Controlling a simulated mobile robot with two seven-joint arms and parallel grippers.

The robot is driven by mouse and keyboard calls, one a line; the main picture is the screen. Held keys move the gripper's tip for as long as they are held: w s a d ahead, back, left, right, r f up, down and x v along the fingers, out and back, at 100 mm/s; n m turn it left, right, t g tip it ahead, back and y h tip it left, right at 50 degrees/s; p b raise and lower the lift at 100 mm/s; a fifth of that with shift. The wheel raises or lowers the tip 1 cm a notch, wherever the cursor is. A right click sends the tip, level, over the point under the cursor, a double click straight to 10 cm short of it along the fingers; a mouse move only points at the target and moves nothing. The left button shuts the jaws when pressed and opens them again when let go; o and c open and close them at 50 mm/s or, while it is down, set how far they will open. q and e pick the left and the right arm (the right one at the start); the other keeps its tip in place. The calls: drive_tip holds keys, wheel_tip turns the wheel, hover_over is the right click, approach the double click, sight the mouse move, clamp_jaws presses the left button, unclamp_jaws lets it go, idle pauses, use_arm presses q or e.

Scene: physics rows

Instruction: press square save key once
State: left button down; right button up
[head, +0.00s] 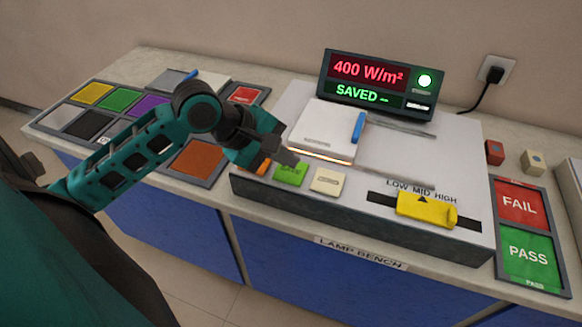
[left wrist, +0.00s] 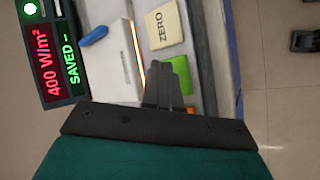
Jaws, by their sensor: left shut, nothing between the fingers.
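The lamp bench (head: 345,213) has a row of square keys along its front. A green key (head: 290,174) sits between an orange key (head: 262,168) and a cream key (head: 327,182). The cream key (left wrist: 163,28) reads ZERO in the left wrist view; I cannot read the green key's label. My left gripper (head: 291,159) is shut and empty, its tips at the back edge of the green key. In the left wrist view the fingers (left wrist: 164,82) partly cover the green key (left wrist: 181,72). I cannot tell if they touch it. The display (head: 375,82) reads 400 W/m² and SAVED, with a green light lit.
A grey-white lidded unit (head: 322,130) with a blue handle (head: 358,127) stands behind the keys. A yellow slider (head: 427,210) is at right under LOW MID HIGH. FAIL (head: 519,203) and PASS (head: 529,258) trays lie far right. Colour swatches (head: 118,99) lie left.

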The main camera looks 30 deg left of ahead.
use_arm(q)
wheel_tip(320, 180, up, 6)
drive_tip(key=w+a+n+h, duration=0.1)
drive_tip(key=w+n, duration=0.1)
drive_tip(key=n, duration=0.2)
drive_tip(key=shift+a+t, duration=0.25)
drive_tip(key=shift+t, duration=0.05)
drive_tip(key=shift+w+f, duration=0.1)
drive_tip(key=shift+f, duration=0.1)
drive_tip(key=b, duration=0.6)
hover_over(286, 172)
wheel_tip(286, 172, down, 6)
drive_tip(key=shift+f, duration=1.25)
idle(0.4)
